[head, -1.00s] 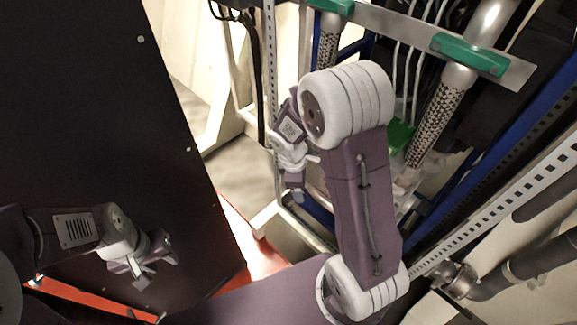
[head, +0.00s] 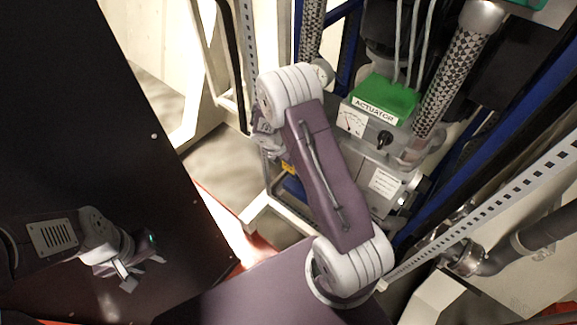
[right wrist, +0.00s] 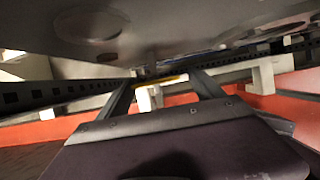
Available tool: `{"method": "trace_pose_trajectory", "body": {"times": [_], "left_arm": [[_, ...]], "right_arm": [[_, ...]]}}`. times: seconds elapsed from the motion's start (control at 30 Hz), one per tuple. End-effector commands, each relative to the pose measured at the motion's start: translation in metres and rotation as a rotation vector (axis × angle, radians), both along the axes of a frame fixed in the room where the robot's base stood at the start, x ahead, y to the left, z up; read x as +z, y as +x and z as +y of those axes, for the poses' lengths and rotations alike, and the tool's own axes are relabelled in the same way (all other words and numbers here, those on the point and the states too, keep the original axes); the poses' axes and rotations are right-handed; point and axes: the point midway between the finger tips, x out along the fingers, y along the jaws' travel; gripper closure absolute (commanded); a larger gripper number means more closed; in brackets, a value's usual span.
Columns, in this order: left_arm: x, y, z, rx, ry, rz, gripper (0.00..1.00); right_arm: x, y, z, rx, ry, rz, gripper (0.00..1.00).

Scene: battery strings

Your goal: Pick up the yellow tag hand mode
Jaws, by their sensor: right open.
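A small yellow tag (head: 288,167) shows in the head view at the lower left of the grey actuator box (head: 352,121), partly hidden by my right arm. In the right wrist view a thin yellow strip (right wrist: 165,80), which looks like the tag, lies between and beyond the fingertips. My right gripper (right wrist: 164,84) is open, with nothing seen held between its fingers. In the head view it is mostly hidden behind its own arm. My left gripper (head: 142,272) is at the lower left, away from the box, and its fingers look apart and empty.
A large dark panel (head: 70,110) fills the left. A grey surface hangs close above my right gripper.

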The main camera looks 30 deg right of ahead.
Motion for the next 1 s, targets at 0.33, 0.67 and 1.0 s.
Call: {"method": "trace_pose_trajectory", "body": {"times": [0.33, 0.67, 1.0], "left_arm": [[-0.006, 0.000, 0.000, 0.000, 0.000, 0.000, 0.64], [-0.006, 0.000, 0.000, 0.000, 0.000, 0.000, 0.64], [0.006, 0.000, 0.000, 0.000, 0.000, 0.000, 0.64]], "right_arm": [[-0.015, 0.003, -0.006, 0.000, 0.001, -0.002, 0.24], [-0.015, 0.003, -0.006, -0.001, 0.001, -0.001, 0.88], [0.005, 0.003, -0.006, -0.001, 0.000, -0.003, 0.88]]}}
